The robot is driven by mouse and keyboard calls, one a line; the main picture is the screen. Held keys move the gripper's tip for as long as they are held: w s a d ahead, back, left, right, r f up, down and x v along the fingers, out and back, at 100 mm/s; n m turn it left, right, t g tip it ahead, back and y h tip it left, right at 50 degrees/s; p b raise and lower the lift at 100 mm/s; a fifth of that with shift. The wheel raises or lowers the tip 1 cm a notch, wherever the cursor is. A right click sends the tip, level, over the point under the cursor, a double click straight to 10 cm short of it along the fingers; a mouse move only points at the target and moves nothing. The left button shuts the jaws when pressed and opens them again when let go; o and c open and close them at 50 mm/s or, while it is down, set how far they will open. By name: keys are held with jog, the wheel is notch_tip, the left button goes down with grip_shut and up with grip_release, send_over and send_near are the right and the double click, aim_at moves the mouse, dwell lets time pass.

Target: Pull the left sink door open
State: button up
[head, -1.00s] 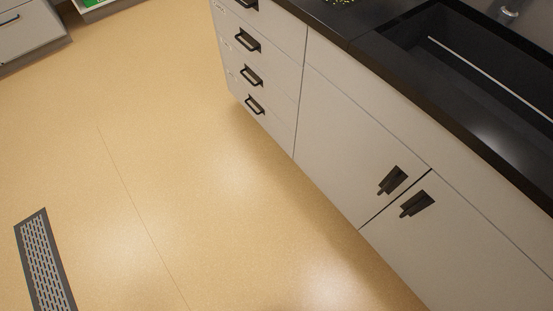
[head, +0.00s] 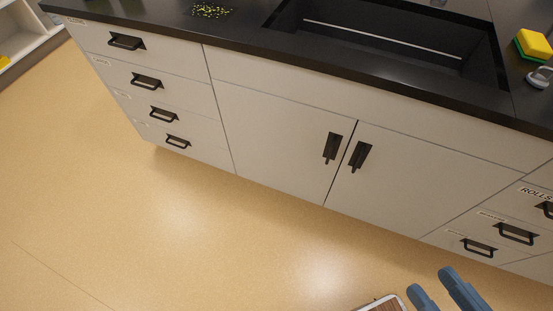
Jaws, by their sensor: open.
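The left sink door (head: 270,135) is a pale grey panel below the sink. It is closed, flush with the cabinet front. Its dark handle (head: 331,148) stands upright near its right edge, by the seam between the two doors. The right sink door (head: 430,180) is closed too, with a matching handle (head: 359,156) just right of the seam. My gripper (head: 431,282) shows at the bottom right as two blue-grey fingers, apart and with nothing seen between them. It is below and to the right of the handles, clear of both doors. The rest of it is cut off.
The black countertop (head: 160,15) with a sink basin (head: 385,40) overhangs the doors. A drawer stack (head: 165,95) with dark handles is on the left, more drawers (head: 500,232) on the right. A yellow-green sponge (head: 533,45) lies on the counter.

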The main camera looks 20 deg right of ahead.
jog(key=shift+c, duration=0.5)
jog(key=shift+f, duration=0.1)
